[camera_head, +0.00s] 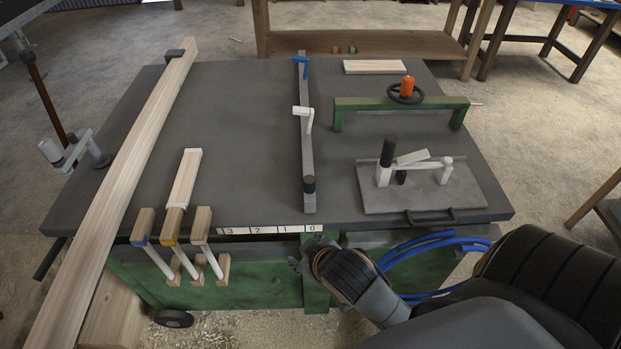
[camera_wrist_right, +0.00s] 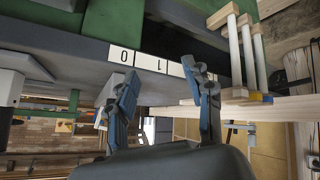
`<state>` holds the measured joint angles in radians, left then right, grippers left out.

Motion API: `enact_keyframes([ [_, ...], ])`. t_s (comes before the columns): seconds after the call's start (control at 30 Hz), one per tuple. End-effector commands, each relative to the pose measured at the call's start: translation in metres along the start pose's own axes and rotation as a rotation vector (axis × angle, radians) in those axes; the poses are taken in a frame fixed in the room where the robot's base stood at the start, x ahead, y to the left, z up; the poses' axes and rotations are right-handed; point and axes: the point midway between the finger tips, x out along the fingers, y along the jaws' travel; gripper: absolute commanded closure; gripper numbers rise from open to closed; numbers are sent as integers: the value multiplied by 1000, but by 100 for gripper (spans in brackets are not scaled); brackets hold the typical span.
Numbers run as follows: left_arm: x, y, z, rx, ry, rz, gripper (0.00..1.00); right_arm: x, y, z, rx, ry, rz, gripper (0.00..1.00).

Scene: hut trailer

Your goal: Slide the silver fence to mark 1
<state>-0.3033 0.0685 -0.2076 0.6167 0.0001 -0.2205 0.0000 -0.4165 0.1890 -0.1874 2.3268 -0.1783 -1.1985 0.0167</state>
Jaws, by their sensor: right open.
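The silver fence (camera_head: 307,155) is a long narrow bar lying front to back across the dark table top (camera_head: 240,120). It has a dark knob at its near end, a white lever midway and a blue piece at its far end. The near end is level with mark 0 on the white scale strip (camera_head: 270,229), which reads 3, 2, 1, 0 from left to right. Mark 1 (camera_head: 284,228) is left of the fence. My right gripper (camera_head: 299,258) is just below the strip, near mark 0. In the wrist view it (camera_wrist_right: 165,92) is open and empty, before marks 0 and 1.
A long wooden board (camera_head: 125,165) runs along the table's left side. Three white-handled tools (camera_head: 175,255) hang at the front left. A green bridge (camera_head: 400,103) and a grey plate with a clamp (camera_head: 425,195) are right of the fence. Blue hoses (camera_head: 435,245) lie beside my right arm.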

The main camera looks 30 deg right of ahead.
Motion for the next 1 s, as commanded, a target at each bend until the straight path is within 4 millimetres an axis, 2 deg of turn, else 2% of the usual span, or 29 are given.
enact_keyframes([
  [0.03,0,-1,0,0,-1,-1,60,0,11,-32,-34,101,43,49],
  [0.17,-1,-5,1,0,-1,-6,60,-6,29,-104,-130,346,139,49],
  [0.27,-1,-10,0,-1,0,-12,60,-19,36,-163,-229,554,211,49],
  [0.3,-1,-12,0,-2,1,-14,60,-28,37,-188,-280,648,240,49],
  [0.37,-1,-13,-1,-3,2,-16,60,-44,34,-226,-373,800,284,49],
  [0.43,-1,-14,-2,-4,3,-17,60,-69,23,-268,-506,993,331,49],
  [0.53,-1,-14,-2,-4,4,-17,60,-107,-5,-313,-738,1259,375,49],
  [0.63,-1,-14,-2,-4,4,-17,60,-136,-42,-333,-1011,1490,385,49],
  [0.7,-1,-14,-2,-4,5,-17,60,-147,-69,-334,-1226,1623,368,49],
  [0.77,-1,-14,-3,-4,5,-17,60,-148,-88,-328,-1425,1710,336,49],
  [0.83,-1,-14,-3,-4,6,-17,60,-140,-105,-313,-1672,1775,276,49],
  [0.9,-1,-14,-3,-4,6,-17,60,-124,-110,-294,-1929,1796,189,49],
  [0.97,-1,-14,-3,-3,6,-17,60,-104,-105,-276,-2151,1770,90,49],
  [1.0,-1,-13,-3,-3,6,-16,60,-89,-96,-264,-2298,1729,12,49],
])
